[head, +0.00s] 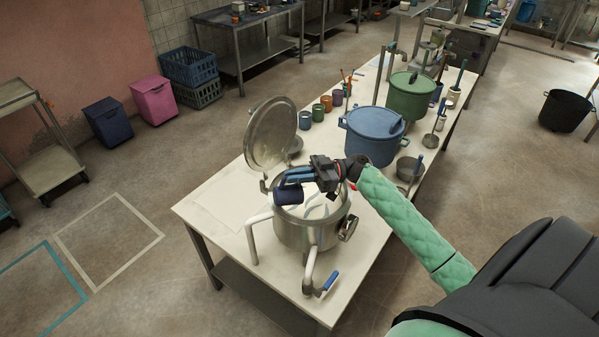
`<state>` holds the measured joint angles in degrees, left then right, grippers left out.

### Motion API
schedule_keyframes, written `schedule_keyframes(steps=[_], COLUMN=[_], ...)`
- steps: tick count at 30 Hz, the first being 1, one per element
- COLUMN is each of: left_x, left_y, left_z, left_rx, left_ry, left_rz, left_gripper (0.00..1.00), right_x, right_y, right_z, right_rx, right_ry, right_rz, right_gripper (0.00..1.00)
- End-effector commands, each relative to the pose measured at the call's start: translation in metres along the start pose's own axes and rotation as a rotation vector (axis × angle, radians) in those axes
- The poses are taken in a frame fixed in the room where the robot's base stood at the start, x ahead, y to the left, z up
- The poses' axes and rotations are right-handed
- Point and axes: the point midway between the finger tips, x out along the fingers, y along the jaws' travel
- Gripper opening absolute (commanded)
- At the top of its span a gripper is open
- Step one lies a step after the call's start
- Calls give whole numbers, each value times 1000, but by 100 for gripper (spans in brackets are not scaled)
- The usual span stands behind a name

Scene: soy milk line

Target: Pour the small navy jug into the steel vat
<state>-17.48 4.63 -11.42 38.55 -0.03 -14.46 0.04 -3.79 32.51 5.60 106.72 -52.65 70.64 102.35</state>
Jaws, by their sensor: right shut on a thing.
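The steel vat (307,235) stands on the near end of the long table, its round lid (270,134) hinged up at the back left. Pale white contents show inside its mouth. The small navy jug (288,194) is over the left part of the vat's mouth and looks tilted. My right gripper (298,178) is shut on the jug, with my green-sleeved arm reaching in from the right. The jug's opening is hard to make out, and I cannot tell whether anything flows from it. My left gripper is not in view.
A blue pot (370,142) and a green pot (409,98) stand farther along the table (215,200). Several small cups line the table's left edge, including an orange one (326,103). The table's near-left corner is clear.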

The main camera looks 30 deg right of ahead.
Motion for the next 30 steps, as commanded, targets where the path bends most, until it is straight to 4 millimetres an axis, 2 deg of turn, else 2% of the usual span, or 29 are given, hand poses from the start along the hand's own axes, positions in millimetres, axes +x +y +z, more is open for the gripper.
schedule_keyframes(steps=[7, 14, 22, 30], left_x=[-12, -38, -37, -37], left_y=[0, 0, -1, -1], left_z=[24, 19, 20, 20], left_rx=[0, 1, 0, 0], left_ry=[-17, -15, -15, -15], left_rz=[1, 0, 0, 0], left_gripper=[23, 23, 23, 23], right_x=[8, 20, 37, 43], right_y=[0, 0, 1, 1], right_z=[-2, -2, 7, 8], right_rx=[-1, -1, -3, -1], right_ry=[-69, -172, -325, -382], right_rz=[1, 3, 3, 7], right_gripper=[0, 0, 0, 0])
